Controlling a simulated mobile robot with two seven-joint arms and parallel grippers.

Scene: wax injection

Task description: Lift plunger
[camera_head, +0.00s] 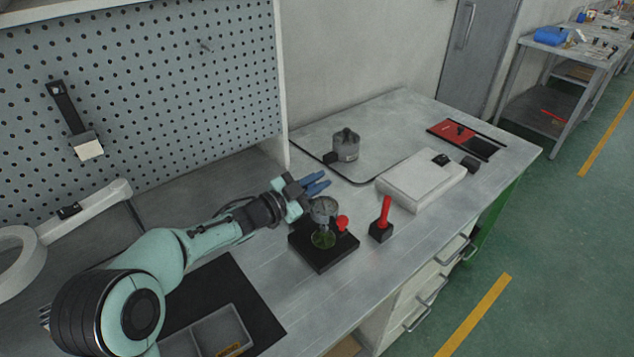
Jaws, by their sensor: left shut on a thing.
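A black device (340,250) stands on the workbench, with a green disc (323,239) on its top and a red knob (342,222) at its right side. A grey round metal part (324,206) shows directly above the green disc, probably the plunger. My left gripper (314,184), with blue fingers, reaches in from the left and is shut at this part's upper side. The fingers' exact contact is small and partly hidden. I cannot tell whether the part is clear of the device. My right gripper is not in view.
A red handle (385,210) stands upright in a black block to the right. Behind are a grey pot (345,146) and a white box (420,178). A pegboard (150,90) rises at the back left. A grey tray (208,334) lies at the front left.

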